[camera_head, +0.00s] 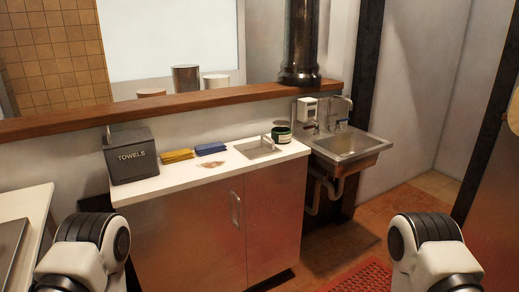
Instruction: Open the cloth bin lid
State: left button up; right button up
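A dark grey bin marked TOWELS (131,158) stands at the left end of the white counter. Its lid (127,137) is the slanted top, and it looks closed. No other bin for cloths is clearly visible. My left arm shows at the bottom left and my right arm at the bottom right, both well in front of the counter. Neither gripper is in the picture, and nothing of mine touches the bin.
Folded yellow cloths (176,156) and blue cloths (210,148) lie right of the bin. A steel sink (350,145) is at right. A wooden ledge (200,100) runs behind.

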aim_at(257, 148)
jog(key=i+l, duration=1.6)
jog(key=i, duration=0.25)
